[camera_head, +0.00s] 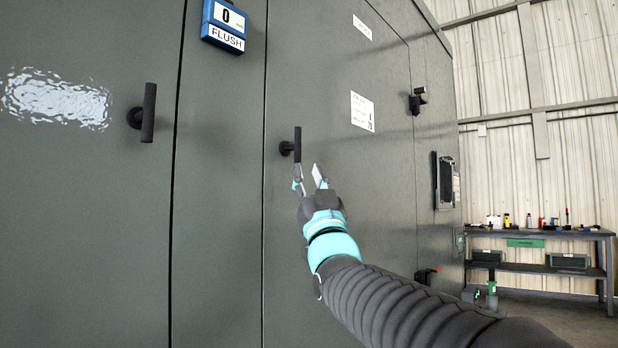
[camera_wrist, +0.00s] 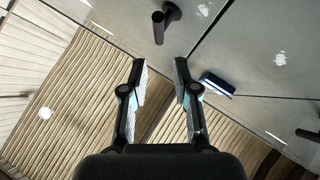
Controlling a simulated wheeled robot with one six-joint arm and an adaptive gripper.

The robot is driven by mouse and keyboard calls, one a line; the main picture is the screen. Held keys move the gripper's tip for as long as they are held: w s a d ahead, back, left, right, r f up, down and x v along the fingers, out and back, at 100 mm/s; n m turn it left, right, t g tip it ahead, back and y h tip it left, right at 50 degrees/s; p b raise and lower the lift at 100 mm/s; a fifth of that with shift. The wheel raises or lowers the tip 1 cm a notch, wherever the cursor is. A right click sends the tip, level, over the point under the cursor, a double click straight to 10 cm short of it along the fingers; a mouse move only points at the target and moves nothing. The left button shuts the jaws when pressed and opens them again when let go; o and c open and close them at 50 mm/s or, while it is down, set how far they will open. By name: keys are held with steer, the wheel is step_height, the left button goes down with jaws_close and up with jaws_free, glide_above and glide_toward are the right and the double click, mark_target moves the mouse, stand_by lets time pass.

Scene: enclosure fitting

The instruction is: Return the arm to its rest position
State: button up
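My gripper (camera_head: 308,176) is at the end of my raised arm, just below a black door handle (camera_head: 297,145) on the grey enclosure (camera_head: 220,240). The wrist view shows my gripper (camera_wrist: 160,75) with its two fingers spread apart and nothing between them. The same handle (camera_wrist: 158,28) lies beyond the fingertips in the wrist view, with a gap between. In the head view the left finger overlaps the lower end of the handle, so I cannot tell the exact gap there.
A second black handle (camera_head: 149,112) is to the left. A black box (camera_head: 446,181) and a latch (camera_head: 417,101) are on the right side. A workbench (camera_head: 540,235) with several items stands at the far right.

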stand_by(0.4)
steer(key=w+a+f+g+h, duration=0.1)
steer(key=w+f+g+h, duration=0.35)
steer(key=f, duration=1.05)
steer(key=s+d+f+m+g, duration=0.15)
steer(key=f+g, duration=0.25)
steer(key=f, duration=0.4)
steer(key=s+d+f+n+g, duration=0.1)
steer(key=d+f+g, duration=0.15)
steer(key=f, duration=0.45)
steer(key=s+d+f+m+g+h, duration=0.1)
steer(key=s+d+f+g, duration=0.2)
steer(key=s+f, duration=0.4)
steer(key=s+d+f+m+g+h, duration=0.1)
steer(key=s+d+f, duration=0.5)
steer(key=s, duration=0.8)
steer(key=s+d+f+m+g+h, duration=0.1)
steer(key=s+d+f+g+h, duration=0.1)
steer(key=s+d+f+g, duration=0.3)
steer(key=shift+s+f, duration=1.85)
steer(key=shift+s, duration=1.35)
steer(key=shift+m+h, duration=0.25)
